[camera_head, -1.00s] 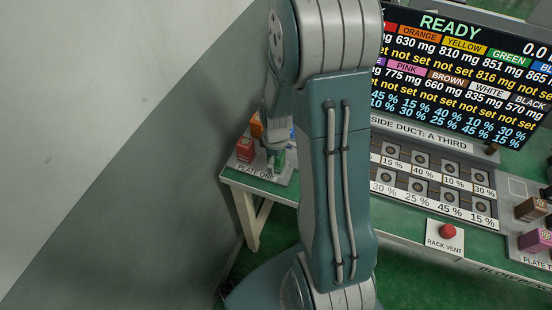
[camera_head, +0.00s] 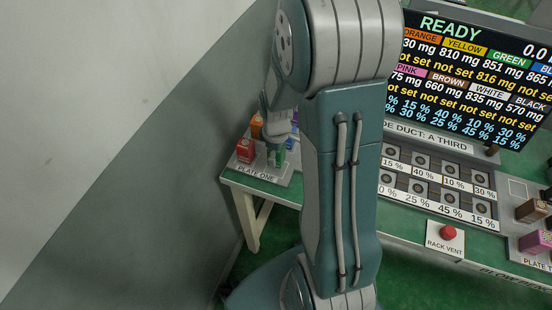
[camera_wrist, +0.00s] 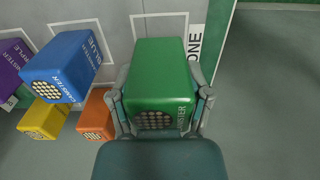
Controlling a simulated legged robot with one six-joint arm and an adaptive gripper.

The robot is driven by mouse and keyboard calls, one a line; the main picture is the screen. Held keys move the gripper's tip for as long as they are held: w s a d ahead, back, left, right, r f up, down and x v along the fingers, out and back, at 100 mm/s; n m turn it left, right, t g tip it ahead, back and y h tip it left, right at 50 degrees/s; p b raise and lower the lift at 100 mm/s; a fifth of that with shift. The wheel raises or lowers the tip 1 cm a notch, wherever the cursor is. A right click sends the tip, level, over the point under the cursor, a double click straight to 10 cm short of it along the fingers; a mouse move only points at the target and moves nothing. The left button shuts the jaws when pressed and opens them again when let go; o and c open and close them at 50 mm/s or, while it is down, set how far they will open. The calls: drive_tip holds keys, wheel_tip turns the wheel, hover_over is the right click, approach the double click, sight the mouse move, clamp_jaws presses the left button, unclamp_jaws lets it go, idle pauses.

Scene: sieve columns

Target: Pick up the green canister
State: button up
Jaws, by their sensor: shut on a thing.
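The green canister (camera_wrist: 162,75) fills the middle of the wrist view, with a dotted dark vent on its near end. My gripper (camera_wrist: 161,105) is shut on it, one finger against each side. In the head view the green canister (camera_head: 279,157) shows only in part below my gripper (camera_head: 277,145), over the plate labelled PLATE ONE (camera_head: 262,174). I cannot tell whether its underside touches the plate.
A blue canister (camera_wrist: 62,66), an orange one (camera_wrist: 97,114), a yellow one (camera_wrist: 43,119) and a purple one (camera_wrist: 12,65) stand to the left in the wrist view. A red canister (camera_head: 245,150) stands left of my gripper in the head view. A rack (camera_head: 440,180) lies right.

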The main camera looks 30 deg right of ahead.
drive_tip(key=s+d+r, duration=0.1)
drive_tip(key=s+r, duration=0.3)
drive_tip(key=r, duration=0.1)
drive_tip(key=shift+s+d+r, duration=0.15)
drive_tip(key=shift+s+r, duration=0.15)
drive_tip(key=shift+r, duration=0.05)
drive_tip(key=s+r, duration=0.1)
drive_tip(key=s, duration=0.2)
drive_tip(key=s+d+r, duration=0.1)
drive_tip(key=s, duration=0.2)
drive_tip(key=s+d+r, duration=0.1)
drive_tip(key=s+r, duration=0.1)
drive_tip(key=shift+s+d+r, duration=0.1)
drive_tip(key=shift+s+d, duration=0.1)
drive_tip(key=shift+s, duration=0.35)
drive_tip(key=shift+s, duration=0.1)
